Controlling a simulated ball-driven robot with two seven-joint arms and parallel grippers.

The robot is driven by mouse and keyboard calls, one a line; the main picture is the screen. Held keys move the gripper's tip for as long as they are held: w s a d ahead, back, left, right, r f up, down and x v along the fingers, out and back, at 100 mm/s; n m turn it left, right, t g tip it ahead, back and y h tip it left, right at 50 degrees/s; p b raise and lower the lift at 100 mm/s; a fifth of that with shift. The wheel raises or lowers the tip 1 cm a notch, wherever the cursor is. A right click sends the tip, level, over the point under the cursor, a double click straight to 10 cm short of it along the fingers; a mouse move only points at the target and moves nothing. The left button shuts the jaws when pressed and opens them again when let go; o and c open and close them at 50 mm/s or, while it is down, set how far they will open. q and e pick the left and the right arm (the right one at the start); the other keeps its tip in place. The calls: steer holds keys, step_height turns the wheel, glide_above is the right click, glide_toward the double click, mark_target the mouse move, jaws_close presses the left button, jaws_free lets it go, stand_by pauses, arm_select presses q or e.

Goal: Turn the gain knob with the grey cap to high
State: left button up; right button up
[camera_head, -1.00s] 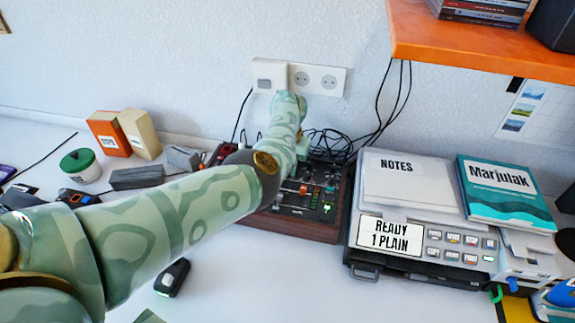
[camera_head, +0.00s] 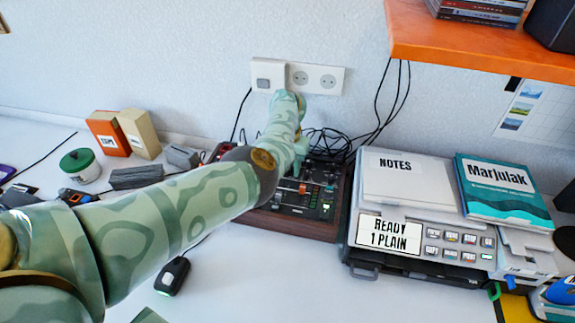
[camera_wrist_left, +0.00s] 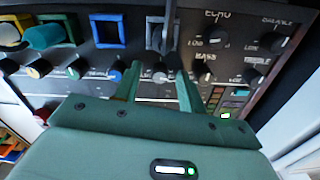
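The mixer (camera_head: 290,224) with its dark panel and wooden sides stands on the desk in the head view. In the left wrist view its panel (camera_wrist_left: 215,75) carries a row of knobs. The knob with the grey cap (camera_wrist_left: 160,73) is in that row, right of a blue-capped knob (camera_wrist_left: 116,75). My left gripper (camera_wrist_left: 157,75) is open, its two green fingers on either side of the grey-capped knob with gaps showing. Whether they reach its depth I cannot tell. My right gripper is not in view.
A green-capped knob (camera_wrist_left: 76,68) and a cream-capped knob (camera_wrist_left: 38,68) sit further left. ECHO, BASS and other labelled knobs (camera_wrist_left: 205,75) are close on the right. Colored slider caps (camera_wrist_left: 107,31) stand above. A printer (camera_head: 440,255) flanks the mixer.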

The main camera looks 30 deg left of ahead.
arm_select(q)
step_height(320, 180, up, 16)
steer(key=p, duration=0.6)
steer(key=shift+r, duration=0.15)
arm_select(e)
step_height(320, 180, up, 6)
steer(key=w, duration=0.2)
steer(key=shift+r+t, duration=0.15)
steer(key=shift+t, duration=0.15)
arm_select(q)
steer(key=shift+r+p, duration=0.1)
steer(key=shift+p, duration=0.25)
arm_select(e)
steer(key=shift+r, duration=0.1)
